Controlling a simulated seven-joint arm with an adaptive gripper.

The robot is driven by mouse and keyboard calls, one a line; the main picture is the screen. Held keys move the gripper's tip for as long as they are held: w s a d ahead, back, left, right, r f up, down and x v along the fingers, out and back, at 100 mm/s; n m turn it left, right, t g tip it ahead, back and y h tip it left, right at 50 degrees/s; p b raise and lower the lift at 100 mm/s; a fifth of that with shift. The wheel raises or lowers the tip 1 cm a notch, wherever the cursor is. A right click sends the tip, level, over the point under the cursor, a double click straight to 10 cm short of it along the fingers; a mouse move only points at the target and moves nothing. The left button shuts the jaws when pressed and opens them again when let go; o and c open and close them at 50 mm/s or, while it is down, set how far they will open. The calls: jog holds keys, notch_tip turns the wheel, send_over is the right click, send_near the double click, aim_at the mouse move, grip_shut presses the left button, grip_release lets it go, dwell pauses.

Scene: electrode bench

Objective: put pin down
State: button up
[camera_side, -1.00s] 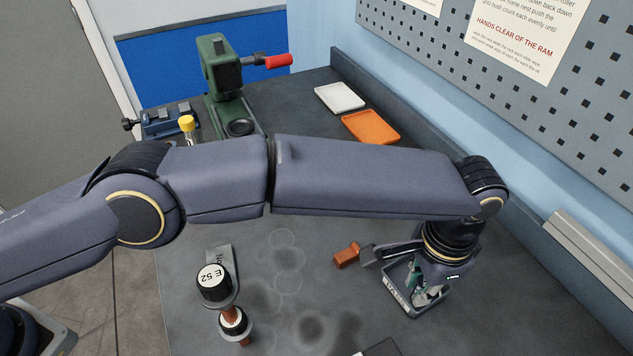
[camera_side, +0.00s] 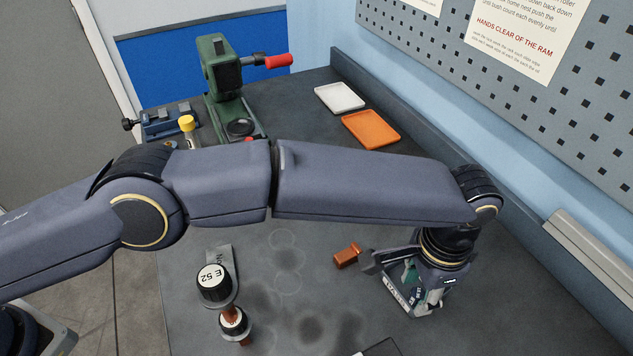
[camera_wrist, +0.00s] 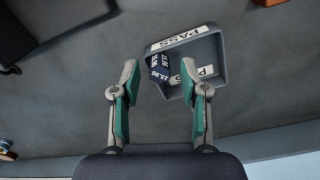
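The pin appears to be the short dark blue piece with white "15.96" lettering (camera_wrist: 160,72) in the wrist view. It lies tilted inside a grey tray with "PASS" labels (camera_wrist: 219,80), at the tray's left side. My gripper (camera_wrist: 159,80) is open, with a green-padded finger on each side and a wide gap between them. I see no finger touching the pin. In the side view my gripper (camera_side: 428,292) points down at the tray (camera_side: 392,291), and the pin cannot be made out there.
A brown block (camera_side: 347,255) lies just left of the tray. Black-capped pieces, one marked "E 52" (camera_side: 214,282), stand at the front left. A green press (camera_side: 222,70), an orange tray (camera_side: 371,129) and a white tray (camera_side: 339,97) are at the back. The bench between is mostly clear.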

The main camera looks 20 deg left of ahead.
aim_at(415, 291)
jog(key=shift+r, duration=0.1)
notch_tip(415, 291, up, 9)
jog(key=w+a+r+n+t, duration=0.1)
jog(key=w+a+r+n, duration=0.15)
jog(key=a+r, duration=0.8)
jog(key=w+a+r+n+t, duration=0.2)
jog(key=w+a+r, duration=0.35)
jog(key=a, duration=0.85)
jog(key=s+a+r+n+t, duration=0.15)
jog(key=s+a, duration=0.25)
jog(key=a, duration=0.5)
jog(key=s+a+r+n, duration=0.1)
jog(key=s+a+n, duration=0.1)
jog(key=s+a, duration=0.45)
jog(key=s+a+f+n, duration=0.2)
jog(key=s+a+f, duration=0.1)
jog(key=s+a, duration=0.1)
jog(key=s+a+f+n+t, duration=0.1)
jog(key=s+a+f+n, duration=0.1)
jog(key=s+a, duration=0.3)
jog(key=shift+s+a+f, duration=0.2)
jog(key=shift+a+f, duration=0.6)
jog(key=shift+a, duration=0.35)
jog(key=shift+o, duration=0.4)
